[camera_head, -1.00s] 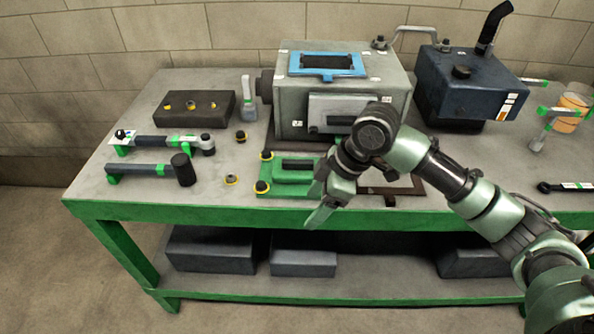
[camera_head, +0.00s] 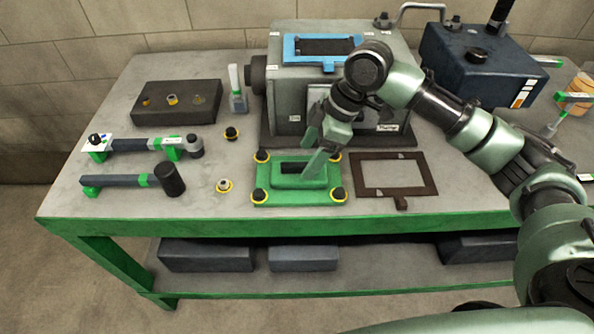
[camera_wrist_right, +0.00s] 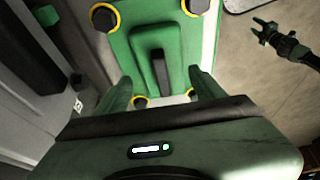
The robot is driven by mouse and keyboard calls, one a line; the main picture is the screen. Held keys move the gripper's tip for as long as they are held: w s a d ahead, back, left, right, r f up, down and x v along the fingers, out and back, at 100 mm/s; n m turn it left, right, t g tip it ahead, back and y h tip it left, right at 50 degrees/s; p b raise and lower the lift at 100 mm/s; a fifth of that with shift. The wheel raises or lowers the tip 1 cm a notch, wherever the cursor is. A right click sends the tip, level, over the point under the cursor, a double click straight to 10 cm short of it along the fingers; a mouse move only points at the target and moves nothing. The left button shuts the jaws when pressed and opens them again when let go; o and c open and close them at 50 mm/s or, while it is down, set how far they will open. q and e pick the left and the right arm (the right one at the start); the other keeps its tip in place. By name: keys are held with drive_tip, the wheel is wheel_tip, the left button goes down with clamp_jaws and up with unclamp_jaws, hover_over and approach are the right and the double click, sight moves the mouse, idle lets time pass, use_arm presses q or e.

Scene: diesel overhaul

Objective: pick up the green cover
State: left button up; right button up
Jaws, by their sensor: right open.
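The green cover (camera_head: 276,196) lies flat on the workbench in front of the grey engine block. It has a raised middle with a black handle block (camera_head: 294,168) and dark bolts with yellow rings at its corners. It also shows in the right wrist view (camera_wrist_right: 176,46), with its black block (camera_wrist_right: 161,72) between and beyond the fingers. My right gripper (camera_head: 318,157) is open, above the right part of the cover, its fingers pointing down. It also shows in the wrist view (camera_wrist_right: 165,88). Whether the fingers touch the cover cannot be told.
A dark gasket frame (camera_head: 424,178) lies right of the cover. The engine block (camera_head: 288,112) stands close behind. The bench's front edge is near.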

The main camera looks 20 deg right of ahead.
sight(301, 164)
drive_tip(key=x, duration=0.2)
drive_tip(key=p+x, duration=0.1)
drive_tip(key=x, duration=0.1)
drive_tip(key=shift+a+f, duration=0.25)
drive_tip(key=shift+a, duration=0.2)
drive_tip(key=shift+f, duration=0.25)
drive_tip(key=shift+a+f, duration=0.1)
drive_tip(key=c, duration=1)
use_arm(q)
drive_tip(key=shift+s+r, duration=0.1)
drive_tip(key=shift+r, duration=0.5)
use_arm(e)
drive_tip(key=shift+w, duration=0.1)
drive_tip(key=c, duration=0.4)
drive_tip(key=shift+o, duration=0.2)
